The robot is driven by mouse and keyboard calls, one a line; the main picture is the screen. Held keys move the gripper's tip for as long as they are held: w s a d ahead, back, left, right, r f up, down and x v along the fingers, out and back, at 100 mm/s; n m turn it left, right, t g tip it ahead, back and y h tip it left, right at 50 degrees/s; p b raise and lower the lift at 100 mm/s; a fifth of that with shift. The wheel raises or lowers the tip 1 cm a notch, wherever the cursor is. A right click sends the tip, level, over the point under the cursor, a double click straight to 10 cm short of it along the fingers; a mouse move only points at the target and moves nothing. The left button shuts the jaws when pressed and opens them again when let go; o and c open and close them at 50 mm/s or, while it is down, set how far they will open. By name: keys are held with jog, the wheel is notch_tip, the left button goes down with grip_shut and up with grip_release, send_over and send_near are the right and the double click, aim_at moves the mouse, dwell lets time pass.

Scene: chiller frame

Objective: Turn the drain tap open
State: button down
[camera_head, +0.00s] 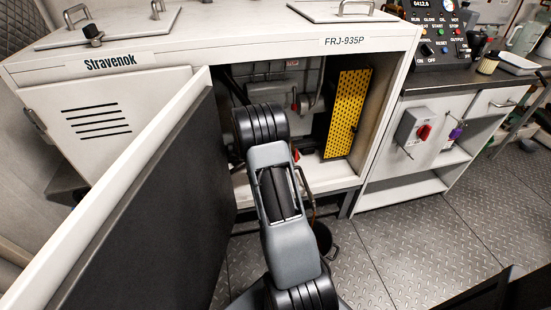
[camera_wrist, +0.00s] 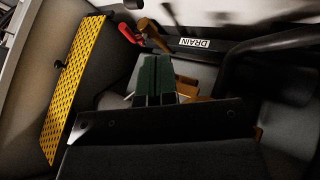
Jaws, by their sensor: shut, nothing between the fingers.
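Brass-coloured parts (camera_wrist: 190,88) show behind and beside the fingers. In the head view my arm reaches into the open cabinet and hides the gripper. A small red part (camera_head: 296,155) shows beside the arm.
The cabinet door (camera_head: 150,205) stands open left of my arm. A yellow perforated panel (camera_head: 345,114) is on the right inside, also seen in the wrist view (camera_wrist: 73,85). Dark pipes (camera_wrist: 265,45) cross the wrist view's right. A dark bucket (camera_head: 324,240) stands on the floor.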

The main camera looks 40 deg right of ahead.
jog(key=s+d+f+b, duration=0.2)
jog(key=d+f+b, duration=0.4)
jog(key=d, duration=0.3)
jog(key=shift+s+d, duration=0.2)
jog(key=shift+d, duration=0.05)
